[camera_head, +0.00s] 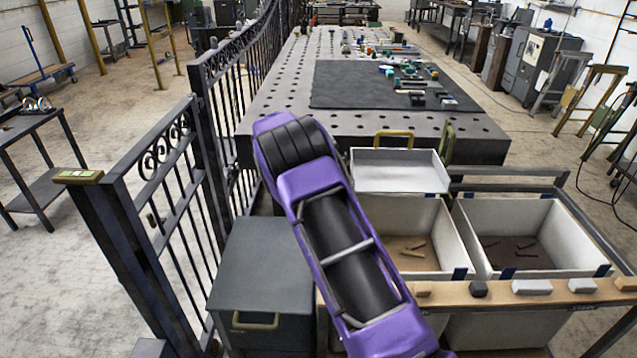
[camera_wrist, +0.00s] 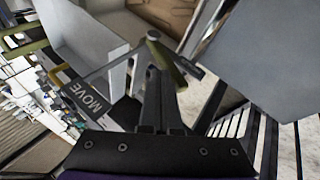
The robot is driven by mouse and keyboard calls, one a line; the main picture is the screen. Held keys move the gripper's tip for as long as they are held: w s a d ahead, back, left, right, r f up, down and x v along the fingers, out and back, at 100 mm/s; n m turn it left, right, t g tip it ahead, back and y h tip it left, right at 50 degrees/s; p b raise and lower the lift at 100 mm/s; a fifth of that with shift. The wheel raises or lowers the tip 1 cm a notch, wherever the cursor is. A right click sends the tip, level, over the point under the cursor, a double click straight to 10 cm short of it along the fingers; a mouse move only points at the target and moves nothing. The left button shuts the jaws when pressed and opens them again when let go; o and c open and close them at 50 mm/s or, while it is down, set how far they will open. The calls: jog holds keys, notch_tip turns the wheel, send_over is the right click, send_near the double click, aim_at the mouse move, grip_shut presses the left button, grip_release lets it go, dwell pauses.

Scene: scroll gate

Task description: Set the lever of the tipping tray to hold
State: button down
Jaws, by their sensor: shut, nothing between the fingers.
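The tipping tray (camera_head: 398,180) is a shallow white tray above the left bin in the head view, with a brass handle (camera_head: 393,134) at its back. An olive lever (camera_head: 447,142) stands at its back right corner. In the wrist view an olive lever handle (camera_wrist: 172,62) with a rounded pivot end lies just beyond my fingertips. A dark plate marked MOVE (camera_wrist: 87,97) is left of it; no HOLD label is readable. My gripper (camera_wrist: 163,75) is shut and empty, close to the handle; I cannot tell whether they touch. The head view does not show my fingers.
A dark iron gate (camera_head: 170,180) stands left of my arm. A grey cabinet (camera_head: 262,265) is beside it. Two white bins with small brown pieces stand below the tray and to the right (camera_head: 545,262). A perforated table (camera_head: 270,95) lies behind.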

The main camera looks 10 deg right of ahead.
jog(key=a+f+h+b, duration=0.1)
jog(key=f, duration=0.1)
jog(key=a+f+h+b, duration=0.1)
jog(key=b, duration=0.1)
jog(key=shift+w+a+f+n, duration=0.15)
jog(key=shift+w+f+n, duration=0.05)
jog(key=shift+f+n, duration=0.15)
jog(key=shift+s+a+f, duration=0.1)
jog(key=shift+f, duration=0.15)
dwell(0.3)
jog(key=shift+r, duration=0.1)
